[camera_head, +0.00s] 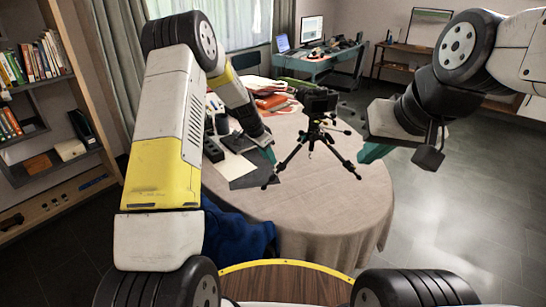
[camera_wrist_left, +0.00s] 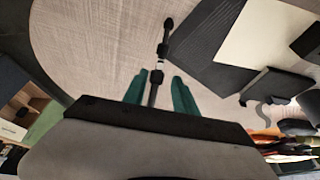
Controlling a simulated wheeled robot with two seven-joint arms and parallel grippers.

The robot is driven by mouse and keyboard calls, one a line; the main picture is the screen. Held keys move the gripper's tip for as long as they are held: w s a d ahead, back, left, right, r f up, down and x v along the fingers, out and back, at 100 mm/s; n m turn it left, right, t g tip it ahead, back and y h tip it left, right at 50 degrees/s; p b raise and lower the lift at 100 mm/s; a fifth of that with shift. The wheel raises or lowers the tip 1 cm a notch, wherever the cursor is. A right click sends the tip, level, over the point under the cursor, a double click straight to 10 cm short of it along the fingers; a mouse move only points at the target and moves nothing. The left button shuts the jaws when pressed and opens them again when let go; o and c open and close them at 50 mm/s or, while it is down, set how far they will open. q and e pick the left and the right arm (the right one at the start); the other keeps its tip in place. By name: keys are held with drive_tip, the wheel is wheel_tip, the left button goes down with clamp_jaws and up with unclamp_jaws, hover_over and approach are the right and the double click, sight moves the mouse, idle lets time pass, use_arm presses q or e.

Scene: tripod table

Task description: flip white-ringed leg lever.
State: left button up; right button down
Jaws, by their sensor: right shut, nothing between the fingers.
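A black tripod (camera_head: 312,130) with a camera (camera_head: 318,101) on top stands on the round table, its legs spread. In the left wrist view one dark leg (camera_wrist_left: 166,35) with a pale ring (camera_wrist_left: 161,61) runs down between my teal fingers. A dark piece sits just below the ring; I cannot tell whether it is the lever or how it is set. My left gripper (camera_wrist_left: 158,92) is open around this leg, with gaps on both sides. In the head view, my left gripper (camera_head: 270,154) is beside the front-left leg. My right gripper (camera_head: 376,152) is shut and empty, right of the tripod.
The round table (camera_head: 310,215) has a beige cloth and bare room in front of the tripod. Dark and white sheets (camera_head: 233,165), black items and red things (camera_head: 272,102) lie to the left and back. A wooden chair (camera_head: 285,283) stands in front, with blue cloth (camera_head: 238,232) nearby.

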sight(275, 169)
use_arm(q)
drive_tip(key=x, duration=0.6)
drive_tip(key=shift+f, duration=0.1)
clamp_jaws()
